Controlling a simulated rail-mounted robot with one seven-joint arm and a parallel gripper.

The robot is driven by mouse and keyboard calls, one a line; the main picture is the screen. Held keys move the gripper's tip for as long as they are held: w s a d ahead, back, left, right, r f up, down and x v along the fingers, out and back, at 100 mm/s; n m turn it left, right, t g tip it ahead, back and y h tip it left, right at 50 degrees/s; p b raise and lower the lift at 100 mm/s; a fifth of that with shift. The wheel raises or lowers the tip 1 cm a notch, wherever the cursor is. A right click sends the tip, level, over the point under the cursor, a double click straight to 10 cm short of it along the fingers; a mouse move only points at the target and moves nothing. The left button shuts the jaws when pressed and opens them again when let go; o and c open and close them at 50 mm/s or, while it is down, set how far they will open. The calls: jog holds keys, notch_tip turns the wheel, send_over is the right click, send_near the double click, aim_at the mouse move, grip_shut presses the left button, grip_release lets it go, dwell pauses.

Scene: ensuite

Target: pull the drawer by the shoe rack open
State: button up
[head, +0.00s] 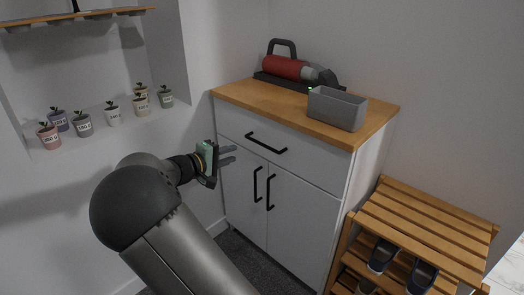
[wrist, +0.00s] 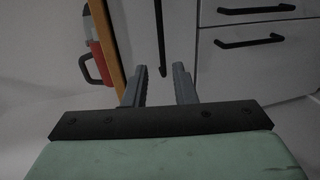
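The white cabinet beside the slatted wooden shoe rack (head: 425,225) has one wide drawer (head: 312,165) under its wooden top. The drawer is shut and has a black bar handle (head: 266,143). In the wrist view the picture is turned, and the drawer handle (wrist: 160,42) stands upright on the drawer front (wrist: 182,35). My gripper (head: 230,155) is open and empty, in front of the cabinet's left side, left of and a little below the handle in the head view. In the wrist view the handle shows beyond and between my two fingertips (wrist: 160,75), apart from them.
Two cabinet doors (head: 290,222) below the drawer have black handles and are shut. A grey bin (head: 337,110) and a red and black appliance (head: 285,68) stand on the wooden top. Potted plants (head: 113,116) line the wall ledge at left. Shoes (head: 382,256) sit in the rack.

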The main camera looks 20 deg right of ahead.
aim_at(262, 144)
jog(key=b+x, duration=0.2)
jog(key=x, duration=1.3)
jog(key=shift+d+f, duration=0.1)
jog(key=shift+d, duration=0.05)
jog(key=shift+c, duration=0.2)
grip_shut()
